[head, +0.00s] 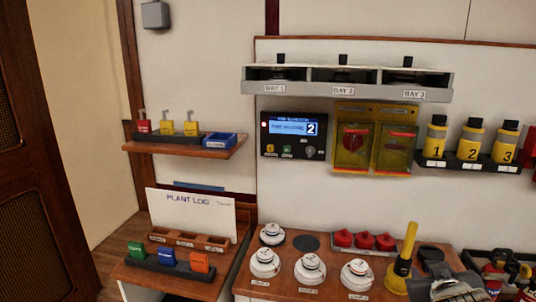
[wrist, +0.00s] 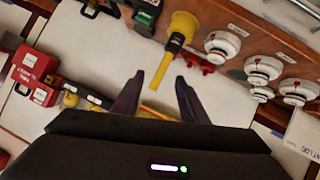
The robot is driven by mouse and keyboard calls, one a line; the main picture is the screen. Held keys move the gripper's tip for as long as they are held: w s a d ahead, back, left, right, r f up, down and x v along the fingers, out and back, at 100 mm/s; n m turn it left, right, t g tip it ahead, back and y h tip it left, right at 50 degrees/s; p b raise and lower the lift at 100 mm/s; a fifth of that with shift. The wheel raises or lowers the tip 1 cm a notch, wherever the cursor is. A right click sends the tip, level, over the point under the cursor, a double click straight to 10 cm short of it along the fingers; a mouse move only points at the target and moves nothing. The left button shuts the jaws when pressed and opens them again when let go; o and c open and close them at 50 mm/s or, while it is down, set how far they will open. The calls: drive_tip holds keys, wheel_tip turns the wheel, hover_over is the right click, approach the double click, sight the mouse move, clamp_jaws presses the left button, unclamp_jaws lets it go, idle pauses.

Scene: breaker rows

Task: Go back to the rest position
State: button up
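My gripper (wrist: 159,79) shows in the wrist view with its two dark fingers spread apart. I see nothing clamped between the fingertips. In the head view a yellow-handled tool (head: 403,262) stands on the wooden counter.
The wooden counter (head: 283,292) holds several white round detectors (head: 309,268) and red caps (head: 364,240). Above are a panel with a lit screen (head: 293,134), yellow pouches (head: 352,140), a grey bay shelf (head: 347,88) and numbered yellow canisters (head: 471,140). A red box (wrist: 33,73) shows in the wrist view.

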drive_tip(key=s+a+g+y, duration=0.2)
drive_tip(key=s+a, duration=0.2)
drive_tip(key=a, duration=0.4)
drive_tip(key=s+a+n+g+y, duration=0.1)
drive_tip(key=s+a+y, duration=0.1)
drive_tip(key=s+a, duration=0.3)
drive_tip(key=s+a+g+y, duration=0.2)
drive_tip(key=s+a, duration=0.2)
drive_tip(key=a, duration=0.8)
drive_tip(key=shift+s+a+f+g, duration=0.2)
drive_tip(key=shift+s+f+g, duration=0.1)
drive_tip(key=shift+f, duration=0.1)
